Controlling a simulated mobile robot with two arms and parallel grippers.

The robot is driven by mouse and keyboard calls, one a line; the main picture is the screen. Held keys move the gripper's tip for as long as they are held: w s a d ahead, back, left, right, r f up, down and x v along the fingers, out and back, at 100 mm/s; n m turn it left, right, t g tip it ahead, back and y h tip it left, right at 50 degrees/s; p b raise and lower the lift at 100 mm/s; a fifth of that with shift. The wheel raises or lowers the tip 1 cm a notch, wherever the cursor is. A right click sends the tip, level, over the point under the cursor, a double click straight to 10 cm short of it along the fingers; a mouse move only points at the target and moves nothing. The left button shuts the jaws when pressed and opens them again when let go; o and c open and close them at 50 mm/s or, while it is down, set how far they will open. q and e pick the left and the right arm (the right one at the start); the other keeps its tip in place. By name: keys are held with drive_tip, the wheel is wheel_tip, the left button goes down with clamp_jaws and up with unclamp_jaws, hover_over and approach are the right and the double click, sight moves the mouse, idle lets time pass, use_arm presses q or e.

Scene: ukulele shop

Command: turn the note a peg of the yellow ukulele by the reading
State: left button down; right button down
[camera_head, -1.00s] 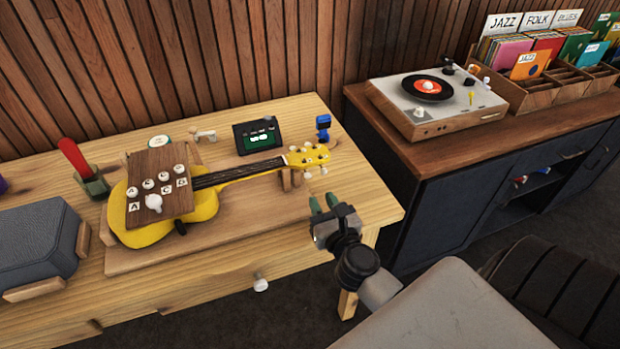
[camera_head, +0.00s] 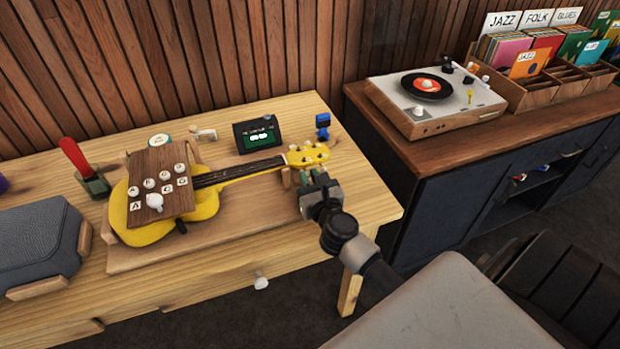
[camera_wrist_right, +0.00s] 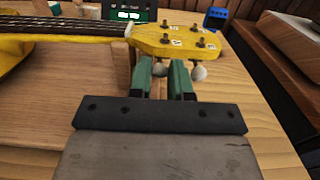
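The yellow ukulele (camera_head: 150,228) lies on a wooden stand on the table, its headstock (camera_head: 307,155) pointing right. The headstock (camera_wrist_right: 180,40) also shows in the right wrist view, with small note labels too small to read surely. Two pale peg knobs hang at its near edge: one (camera_wrist_right: 160,69) between my fingers, the other (camera_wrist_right: 198,73) just right of them. My right gripper (camera_head: 314,178) is at the near side of the headstock, its green fingers apart around the left knob; contact is unclear. A tuner (camera_head: 258,134) with a lit green display stands behind the neck; its reading is illegible. My left gripper is out of view.
A brown board (camera_head: 160,180) with labelled buttons sits over the ukulele's body. A blue clip-like object (camera_head: 323,126) stands behind the headstock. A grey case (camera_head: 38,245) is at left. A record player (camera_head: 435,100) stands on the cabinet at right. The table's right front corner is clear.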

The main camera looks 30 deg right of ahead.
drive_tip(key=shift+r+n+p, duration=0.1)
drive_tip(key=shift+n+p, duration=1.05)
drive_tip(key=shift+n, duration=0.25)
drive_tip(key=shift+n+p, duration=0.65)
drive_tip(key=shift+n, duration=0.75)
drive_tip(key=c, duration=1.3)
unclamp_jaws()
